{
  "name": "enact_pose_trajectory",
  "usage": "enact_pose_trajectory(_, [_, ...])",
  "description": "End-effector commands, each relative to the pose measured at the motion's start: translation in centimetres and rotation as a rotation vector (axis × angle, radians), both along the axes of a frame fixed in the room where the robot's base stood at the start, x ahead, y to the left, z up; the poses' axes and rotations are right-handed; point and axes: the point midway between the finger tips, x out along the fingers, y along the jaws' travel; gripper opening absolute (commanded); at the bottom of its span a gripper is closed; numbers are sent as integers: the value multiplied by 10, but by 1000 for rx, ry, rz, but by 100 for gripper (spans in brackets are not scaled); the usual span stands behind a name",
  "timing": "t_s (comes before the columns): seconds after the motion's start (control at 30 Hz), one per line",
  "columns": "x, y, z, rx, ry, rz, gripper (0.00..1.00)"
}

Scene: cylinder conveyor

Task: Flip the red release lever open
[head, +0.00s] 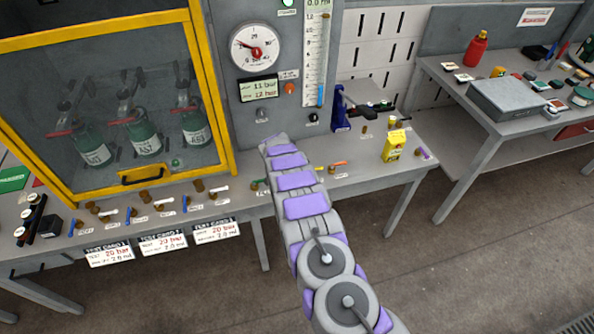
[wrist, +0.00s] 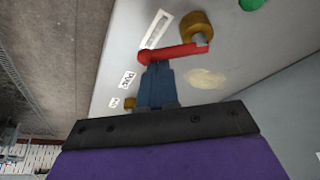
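The red lever (wrist: 175,52) shows in the wrist view, lying crosswise beside a brass-coloured fitting (wrist: 196,28) on a pale grey surface. My gripper (wrist: 158,68) shows dark blue fingers close together, with their tips right at the lever's lower edge. They look shut. I cannot tell whether they touch the lever or hold any of it. In the head view my arm reaches to the bench below the gauge panel and hides my gripper and the spot at its tip. A small orange-handled valve (head: 337,164) sits just right of my arm.
The grey bench (head: 365,180) carries several small valves with labels. A yellow-framed cabinet (head: 222,120) with green cylinders stands left, a gauge panel (head: 225,60) behind. A yellow bottle (head: 393,146) and a blue vise-like tool (head: 340,112) stand right. Floor is clear at front right.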

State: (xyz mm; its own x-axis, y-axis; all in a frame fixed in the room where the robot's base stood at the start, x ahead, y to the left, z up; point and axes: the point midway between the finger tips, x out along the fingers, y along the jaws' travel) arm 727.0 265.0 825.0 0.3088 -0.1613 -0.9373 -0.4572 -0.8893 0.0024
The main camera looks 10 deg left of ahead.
Motion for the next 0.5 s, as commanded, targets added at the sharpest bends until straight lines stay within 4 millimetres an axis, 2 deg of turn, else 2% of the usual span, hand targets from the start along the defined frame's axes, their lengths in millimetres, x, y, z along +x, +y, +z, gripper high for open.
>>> enact_pose_trajectory(0.1, [-7, 2, 0, 0, 3, -65, 0])
enact_pose_trajectory(0.5, [-19, 12, 0, -1, 3, -72, 0])
